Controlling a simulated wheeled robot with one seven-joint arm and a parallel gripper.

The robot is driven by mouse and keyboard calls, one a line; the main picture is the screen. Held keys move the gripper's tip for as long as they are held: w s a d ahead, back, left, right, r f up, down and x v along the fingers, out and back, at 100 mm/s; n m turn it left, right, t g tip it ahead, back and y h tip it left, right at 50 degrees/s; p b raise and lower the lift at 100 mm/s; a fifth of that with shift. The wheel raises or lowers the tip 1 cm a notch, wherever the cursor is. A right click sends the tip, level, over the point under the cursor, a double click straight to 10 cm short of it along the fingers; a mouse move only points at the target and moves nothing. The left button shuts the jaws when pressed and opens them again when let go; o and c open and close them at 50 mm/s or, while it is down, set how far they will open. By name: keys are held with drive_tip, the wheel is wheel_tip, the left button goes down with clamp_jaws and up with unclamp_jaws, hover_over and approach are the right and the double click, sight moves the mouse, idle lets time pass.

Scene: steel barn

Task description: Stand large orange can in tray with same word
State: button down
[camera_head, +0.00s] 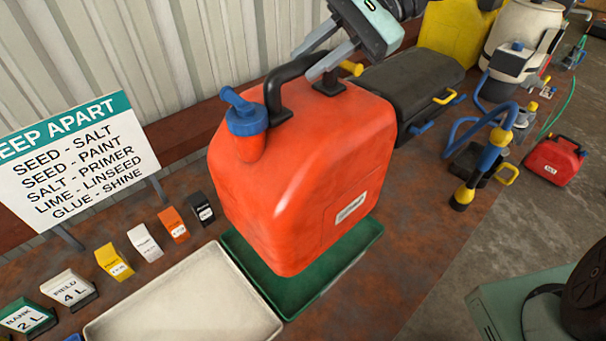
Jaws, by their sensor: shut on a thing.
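The large orange can (300,185) is upright, with a blue spout cap (245,115) and a black handle (276,84). A small white label (350,208) on its side is too small to read. My gripper (301,66) is shut on the handle from above. The can is over a green tray (290,312) and hides most of it; I cannot tell whether its base touches the tray floor. A cream tray (190,300) lies to the left, with its visible part empty. I see no readable word on either tray.
Several small label blocks, including a yellow one (113,262) and an orange one (173,225), stand behind the trays. A "KEEP APART" sign (75,160) stands at left. A black case (415,85), a yellow container (455,30) and a small red can (554,160) are at right.

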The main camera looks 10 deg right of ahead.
sight(373, 92)
drive_tip(key=shift+s, duration=0.15)
wheel_tip(373, 92, down, 10)
drive_tip(key=shift+r+p, duration=0.1)
drive_tip(key=shift+p, duration=1.05)
drive_tip(key=c, duration=1.3)
unclamp_jaws()
drive_tip(key=shift+o, duration=0.2)
drive_tip(key=b+v, duration=0.3)
drive_tip(key=v, duration=0.9)
